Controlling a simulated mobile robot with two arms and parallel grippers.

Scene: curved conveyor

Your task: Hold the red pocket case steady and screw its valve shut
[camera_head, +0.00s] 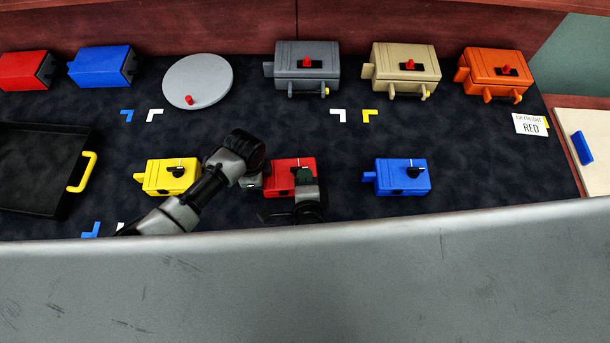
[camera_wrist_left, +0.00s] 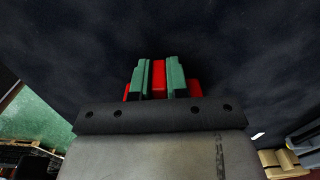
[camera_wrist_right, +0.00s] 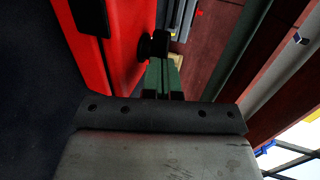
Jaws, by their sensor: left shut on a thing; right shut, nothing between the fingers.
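The red pocket case (camera_head: 281,170) stands on the dark mat between the yellow and blue cases. My left gripper (camera_head: 254,182) is at its left side, shut on a red part of the case (camera_wrist_left: 158,78) between green fingers. My right gripper (camera_head: 304,175) is over the right part of the case. Its green fingers (camera_wrist_right: 163,78) are shut and empty beside the case's black valve knob (camera_wrist_right: 154,45); I cannot tell whether they touch it. In the head view the right gripper largely hides the knob, so its turn cannot be read.
A yellow case (camera_head: 157,177) and a blue case (camera_head: 392,180) stand on either side. Grey (camera_head: 292,60), tan (camera_head: 388,56) and orange (camera_head: 489,67) boxes stand behind, with a round grey plate (camera_head: 205,76). A black tray (camera_head: 35,165) lies left. A card (camera_head: 528,123) reads RED.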

